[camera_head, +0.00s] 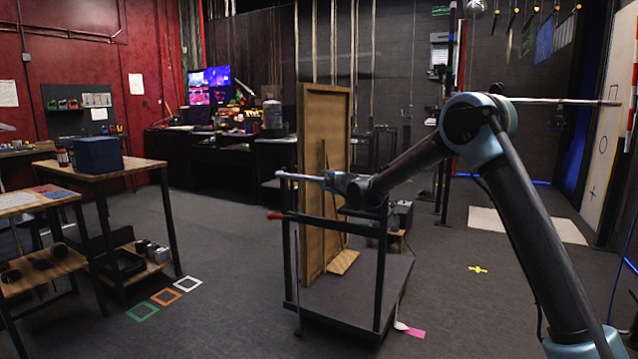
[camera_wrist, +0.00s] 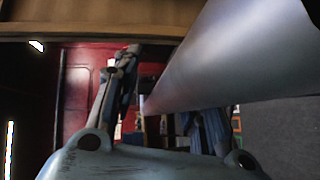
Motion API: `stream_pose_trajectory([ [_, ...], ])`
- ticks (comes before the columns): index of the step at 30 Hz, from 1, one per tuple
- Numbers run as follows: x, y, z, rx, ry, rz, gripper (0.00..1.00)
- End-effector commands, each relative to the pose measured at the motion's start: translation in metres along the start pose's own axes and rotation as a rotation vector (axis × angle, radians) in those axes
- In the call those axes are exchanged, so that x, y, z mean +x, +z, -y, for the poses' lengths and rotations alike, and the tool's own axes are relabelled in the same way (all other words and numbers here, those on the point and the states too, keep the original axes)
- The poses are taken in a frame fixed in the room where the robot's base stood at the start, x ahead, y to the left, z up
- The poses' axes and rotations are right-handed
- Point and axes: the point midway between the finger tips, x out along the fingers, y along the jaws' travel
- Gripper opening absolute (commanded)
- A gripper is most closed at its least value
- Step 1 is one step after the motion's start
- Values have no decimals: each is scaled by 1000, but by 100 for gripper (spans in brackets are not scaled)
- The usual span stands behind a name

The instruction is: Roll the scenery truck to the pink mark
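The scenery truck has a dark platform (camera_head: 377,287), black posts and a tall wooden flat (camera_head: 313,180). It stands in the middle of the head view. A pale grey push bar (camera_head: 303,177) crosses its near end; a large grey cylinder (camera_wrist: 235,55), apparently this bar, fills the upper right of the wrist view. My gripper (camera_head: 342,184) is at the bar, its fingers on either side in the wrist view (camera_wrist: 165,110). The bar hides part of the right finger, so I cannot tell whether they grip it. The pink mark (camera_head: 416,333) lies on the floor just right of the platform's near right corner.
A yellow cross (camera_head: 478,269) lies farther right on open floor. Green (camera_head: 142,313), orange (camera_head: 166,297) and white (camera_head: 188,284) square outlines lie left of the truck, beside a wooden table (camera_head: 140,165). A red-tipped lever (camera_head: 275,215) juts left from the truck.

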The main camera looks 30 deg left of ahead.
Motion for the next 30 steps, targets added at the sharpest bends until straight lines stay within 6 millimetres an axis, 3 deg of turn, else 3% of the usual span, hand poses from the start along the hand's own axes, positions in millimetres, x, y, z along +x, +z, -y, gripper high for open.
stream_pose_trajectory([
  [8, -8, -4, 1, -2, -1, -3, 40],
  [24, -91, -1, 1, 0, -1, -3, 40],
  [30, -112, 0, 1, -1, -1, -2, 40],
])
